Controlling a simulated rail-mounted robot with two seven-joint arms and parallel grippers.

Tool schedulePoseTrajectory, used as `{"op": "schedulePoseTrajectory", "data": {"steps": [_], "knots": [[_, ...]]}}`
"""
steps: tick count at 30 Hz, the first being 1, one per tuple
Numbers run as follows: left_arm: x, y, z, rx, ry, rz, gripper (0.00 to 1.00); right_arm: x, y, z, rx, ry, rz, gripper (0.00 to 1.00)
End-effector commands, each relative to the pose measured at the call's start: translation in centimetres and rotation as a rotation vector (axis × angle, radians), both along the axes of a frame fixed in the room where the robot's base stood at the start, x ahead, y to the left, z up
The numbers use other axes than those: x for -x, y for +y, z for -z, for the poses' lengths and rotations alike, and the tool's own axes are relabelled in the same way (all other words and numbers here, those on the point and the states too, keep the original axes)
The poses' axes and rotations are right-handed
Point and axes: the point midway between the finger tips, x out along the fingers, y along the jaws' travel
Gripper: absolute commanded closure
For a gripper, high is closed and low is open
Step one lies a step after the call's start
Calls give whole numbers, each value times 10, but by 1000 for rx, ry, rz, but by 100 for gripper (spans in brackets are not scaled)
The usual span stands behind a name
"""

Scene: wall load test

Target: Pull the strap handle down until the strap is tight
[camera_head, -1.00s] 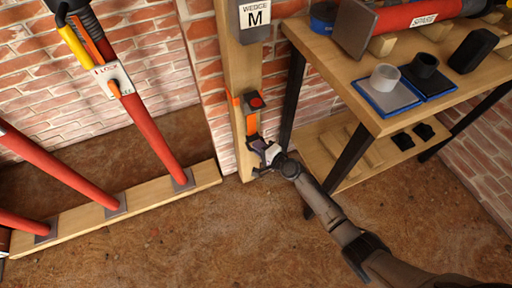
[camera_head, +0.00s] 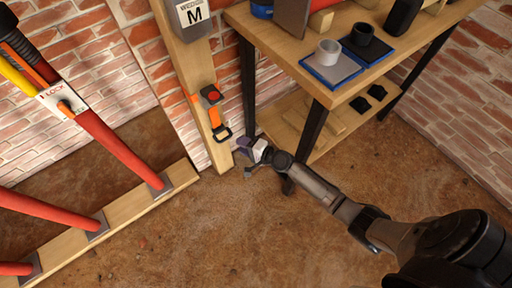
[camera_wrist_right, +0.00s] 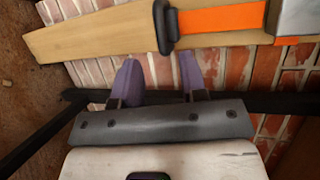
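The strap handle (camera_head: 222,134) is a black loop at the lower end of a short orange strap (camera_head: 214,117). The strap hangs from a grey ratchet box with a red button (camera_head: 211,95) on the wooden post (camera_head: 187,62). My right gripper (camera_head: 247,160) is below and to the right of the handle, apart from it. In the right wrist view its two purple fingers (camera_wrist_right: 159,80) are spread with nothing between them. There the handle (camera_wrist_right: 165,27) and the orange strap (camera_wrist_right: 222,18) lie across the post beyond the fingertips. My left gripper is not in view.
A wooden workbench (camera_head: 284,45) with black legs stands right of the post, close to my right arm. Red struts (camera_head: 118,150) rise from a wooden floor beam (camera_head: 133,212) at left. The brown floor (camera_head: 190,245) in front is clear.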

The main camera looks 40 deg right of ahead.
Motion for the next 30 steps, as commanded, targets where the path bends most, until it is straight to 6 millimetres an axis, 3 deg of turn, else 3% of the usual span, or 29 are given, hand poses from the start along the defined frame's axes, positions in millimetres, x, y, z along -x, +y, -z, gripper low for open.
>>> {"op": "schedulePoseTrajectory", "data": {"steps": [6,12,30], "knots": [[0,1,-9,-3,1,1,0,34,-12,-8,-1,2,-2,61],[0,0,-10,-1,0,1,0,50,-18,-11,0,1,-1,61],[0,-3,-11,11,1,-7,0,55,-20,-12,0,1,-1,61]]}}
